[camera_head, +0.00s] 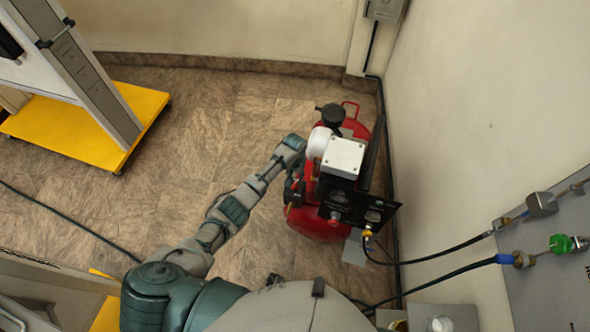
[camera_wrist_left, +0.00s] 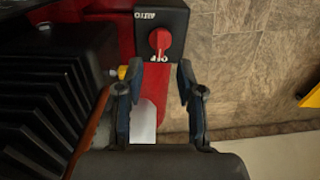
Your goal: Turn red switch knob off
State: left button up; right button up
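The red switch knob (camera_wrist_left: 160,40) is on the face of a black switch box (camera_wrist_left: 178,18) at the top of the left wrist view. Upside-down "AUTO" lettering is above the knob and "OFF" lettering is just below it. The knob's grip looks roughly vertical in the picture; I cannot tell which end points. My left gripper (camera_wrist_left: 159,70) is open, its two fingers apart on either side of the "OFF" lettering, with the knob just beyond the tips and untouched. In the head view the left gripper (camera_head: 294,184) is beside the red compressor (camera_head: 316,226). My right gripper is not in view.
Black cooling fins (camera_wrist_left: 40,95) are close to the left finger. A black gauge panel (camera_head: 356,207) and hoses (camera_head: 435,256) are on the compressor's right, near the wall. A yellow wheeled platform (camera_head: 75,135) stands at upper left. The floor left of the compressor is clear.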

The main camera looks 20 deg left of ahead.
aim_at(295, 184)
pick_arm(q)
notch_tip(295, 184, up, 5)
jog(key=shift+r, duration=0.1)
dwell(0.6)
jog(key=s+d+f+m+t+h, duration=0.1)
jog(key=s+f, duration=0.2)
jog(key=s, duration=0.4)
jog(key=s+d+f+m, duration=0.1)
jog(key=s+d+f, duration=0.15)
jog(key=s, duration=0.55)
jog(key=s+a+r+t, duration=0.1)
jog(key=s+a+r, duration=0.3)
jog(key=s, duration=0.5)
jog(key=s+a+r+t, duration=0.1)
jog(key=s+a+r, duration=0.25)
jog(key=s, duration=0.65)
notch_tip(295, 184, down, 24)
jog(key=s+r, duration=0.1)
jog(key=s+a+f+g, duration=0.1)
jog(key=s+a+f, duration=0.1)
jog(key=s+f, duration=0.9)
notch_tip(295, 184, down, 5)
jog(key=shift+s+a+r+g+y, duration=0.2)
jog(key=shift+s+a+g+y, duration=0.1)
jog(key=shift+g+y, duration=0.1)
